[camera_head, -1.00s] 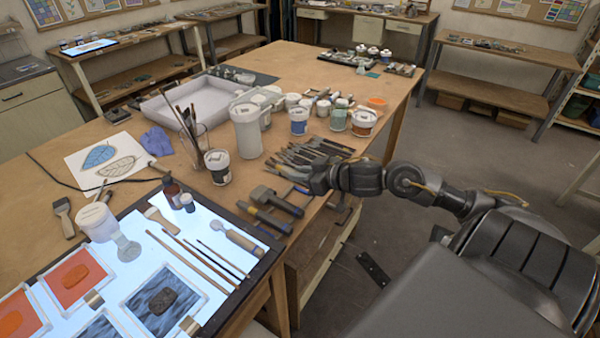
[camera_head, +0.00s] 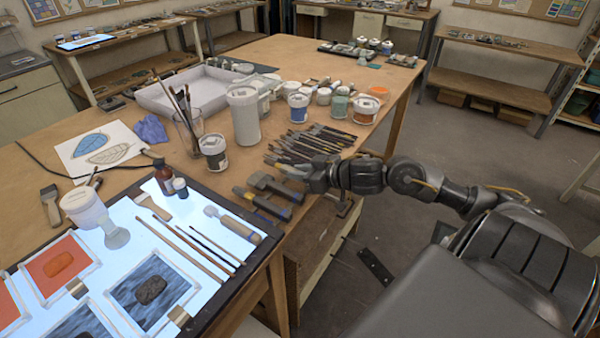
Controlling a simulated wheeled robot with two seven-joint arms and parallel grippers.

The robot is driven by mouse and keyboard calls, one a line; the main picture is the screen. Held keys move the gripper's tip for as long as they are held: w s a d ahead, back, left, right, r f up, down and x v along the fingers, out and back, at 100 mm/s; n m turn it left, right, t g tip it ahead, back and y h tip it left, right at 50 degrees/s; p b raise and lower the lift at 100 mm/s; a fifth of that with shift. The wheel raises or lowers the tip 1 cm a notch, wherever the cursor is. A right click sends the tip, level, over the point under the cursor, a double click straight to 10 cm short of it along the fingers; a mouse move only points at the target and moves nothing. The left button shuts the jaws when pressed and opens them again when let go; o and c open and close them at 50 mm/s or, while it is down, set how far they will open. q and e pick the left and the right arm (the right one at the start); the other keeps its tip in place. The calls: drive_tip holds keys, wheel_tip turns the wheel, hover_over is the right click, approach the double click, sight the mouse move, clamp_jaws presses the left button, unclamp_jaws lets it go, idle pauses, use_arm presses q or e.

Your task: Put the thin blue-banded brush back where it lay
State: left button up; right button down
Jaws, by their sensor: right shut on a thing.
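My right gripper (camera_head: 306,176) is shut at the table's right edge, low over the near end of the brush row. It holds a thin brush, mostly hidden by the fingers; its blue band cannot be made out at this size. Several dark-handled brushes (camera_head: 316,140) lie side by side on the table just beyond the gripper. Whether the held brush touches the table or its neighbours I cannot tell. My left gripper is not in view.
Dark-headed tools with yellow and blue handles (camera_head: 262,204) lie just left of the gripper. Paint jars (camera_head: 298,108) and a tall white container (camera_head: 244,116) stand behind. A lit panel (camera_head: 150,215) with thin sticks fills the near left.

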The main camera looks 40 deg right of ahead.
drive_tip(key=shift+r, duration=0.1)
idle(0.3)
drive_tip(key=shift+p, duration=0.45)
drive_tip(key=shift+f+p, duration=0.3)
drive_tip(key=shift+f, duration=0.35)
idle(0.8)
drive_tip(key=c, duration=1.2)
unclamp_jaws()
drive_tip(key=shift+s, duration=0.1)
drive_tip(key=v, duration=1)
drive_tip(key=shift+s+r, duration=0.2)
drive_tip(key=shift+s, duration=0.05)
drive_tip(key=shift+d, duration=0.1)
